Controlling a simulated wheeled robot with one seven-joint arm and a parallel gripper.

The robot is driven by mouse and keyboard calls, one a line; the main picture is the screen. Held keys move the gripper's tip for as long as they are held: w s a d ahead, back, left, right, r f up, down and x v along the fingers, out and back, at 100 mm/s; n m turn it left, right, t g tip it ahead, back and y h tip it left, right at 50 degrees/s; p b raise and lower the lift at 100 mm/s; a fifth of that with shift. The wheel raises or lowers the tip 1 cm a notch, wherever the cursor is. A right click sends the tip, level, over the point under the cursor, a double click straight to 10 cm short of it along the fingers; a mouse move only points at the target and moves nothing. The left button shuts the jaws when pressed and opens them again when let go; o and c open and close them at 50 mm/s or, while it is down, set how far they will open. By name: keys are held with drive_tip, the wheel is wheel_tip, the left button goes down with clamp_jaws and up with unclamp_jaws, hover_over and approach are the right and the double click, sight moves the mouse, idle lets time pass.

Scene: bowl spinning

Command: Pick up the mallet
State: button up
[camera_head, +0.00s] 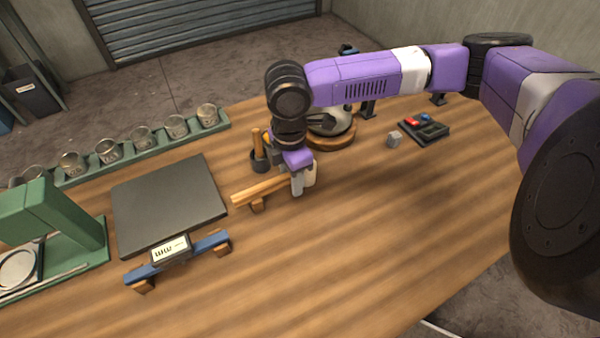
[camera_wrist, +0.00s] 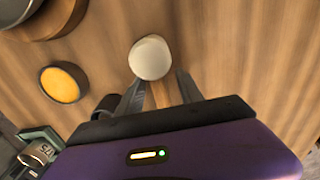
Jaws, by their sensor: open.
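The mallet (camera_head: 260,191) seems to be the wooden rod lying on a small wooden rest, with a pale rounded head at its right end. My gripper (camera_head: 300,186) is pointed down at the head end of the mallet. In the wrist view my gripper (camera_wrist: 158,82) has its two fingers apart, and I cannot tell whether they touch the mallet. Part of the mallet is hidden behind a finger in the head view.
Behind my gripper stand a dark cup (camera_head: 259,162) with an upright wooden stick and a metal bowl (camera_head: 338,123) on a round wooden base. A dark plate (camera_head: 170,205) lies left. The front right table is clear.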

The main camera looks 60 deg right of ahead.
clamp_jaws()
wheel_tip(320, 180, up, 20)
idle(0.8)
idle(0.5)
